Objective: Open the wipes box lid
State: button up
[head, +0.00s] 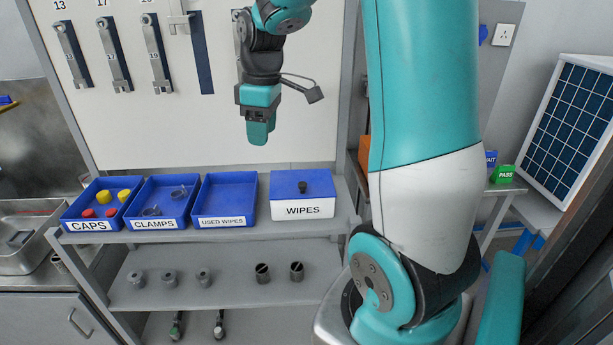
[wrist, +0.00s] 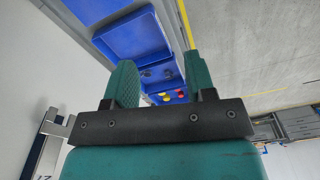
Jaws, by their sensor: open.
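The wipes box (head: 302,211) stands at the right end of the upper shelf, with a white front labelled WIPES. Its blue lid (head: 284,184) is shut, with a dark knob (head: 303,187) on top. My gripper (head: 258,140) hangs above the shelf, left of the wipes box and apart from it, over the used wipes tray. In the wrist view its two teal fingers (wrist: 162,82) are spread with nothing between them. The wipes box cannot be made out in the wrist view.
Blue trays for used wipes (head: 223,222), clamps (head: 154,225) and caps (head: 88,227) stand left of the box. A white board (head: 200,130) with hanging tools rises behind the shelf. The lower shelf (head: 225,292) holds several metal fittings. The air above the box is clear.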

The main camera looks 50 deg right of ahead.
send_over(303, 183)
jog(key=shift+g+h, duration=0.3)
notch_tip(303, 183, down, 18)
jog(key=p, duration=0.3)
jog(key=shift+p, duration=0.3)
jog(key=shift+c, duration=0.2)
grip_shut()
jog(key=shift+w, duration=0.1)
